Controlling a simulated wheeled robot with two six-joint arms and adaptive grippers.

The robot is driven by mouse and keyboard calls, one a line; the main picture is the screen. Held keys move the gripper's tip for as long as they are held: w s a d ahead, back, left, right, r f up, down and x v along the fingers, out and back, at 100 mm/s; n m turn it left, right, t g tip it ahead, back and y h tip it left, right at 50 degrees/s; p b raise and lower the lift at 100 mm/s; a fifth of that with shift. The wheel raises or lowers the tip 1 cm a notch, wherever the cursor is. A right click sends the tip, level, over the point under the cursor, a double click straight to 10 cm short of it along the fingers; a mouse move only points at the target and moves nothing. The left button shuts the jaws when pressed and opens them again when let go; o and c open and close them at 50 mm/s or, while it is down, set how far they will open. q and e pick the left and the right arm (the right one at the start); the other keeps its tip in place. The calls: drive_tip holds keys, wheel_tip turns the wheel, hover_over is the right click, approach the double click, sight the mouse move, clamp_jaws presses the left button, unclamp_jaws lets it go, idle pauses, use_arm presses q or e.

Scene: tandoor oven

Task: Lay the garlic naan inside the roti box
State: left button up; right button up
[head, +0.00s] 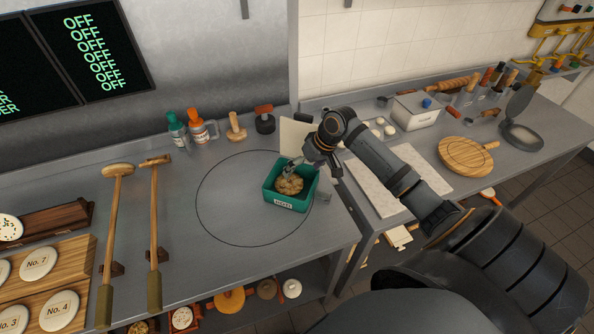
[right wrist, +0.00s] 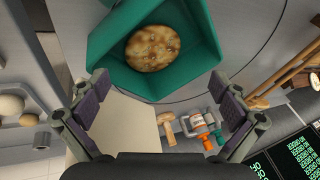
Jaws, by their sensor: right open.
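The roti box (head: 283,203) is a green open-topped box with a white label on its front, standing on the grey counter. The garlic naan (head: 289,185), round and golden brown with darker spots, lies inside it. In the right wrist view the naan (right wrist: 153,48) rests on the floor of the box (right wrist: 203,50), clear of my fingers. My right gripper (head: 291,167) is over the back of the box. The right wrist view shows its two fingers (right wrist: 160,82) spread wide with nothing between them. My left gripper is in neither view.
A pale board (head: 294,136) stands just behind the box. Two bottles (head: 200,128) and wooden-handled tools (head: 236,127) stand along the back wall. Long wooden tools (head: 154,220) lie at the left. The counter left of the box is clear.

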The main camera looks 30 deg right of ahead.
drive_tip(key=v, duration=1)
drive_tip(key=shift+r, duration=0.3)
drive_tip(key=shift+s+d, duration=0.1)
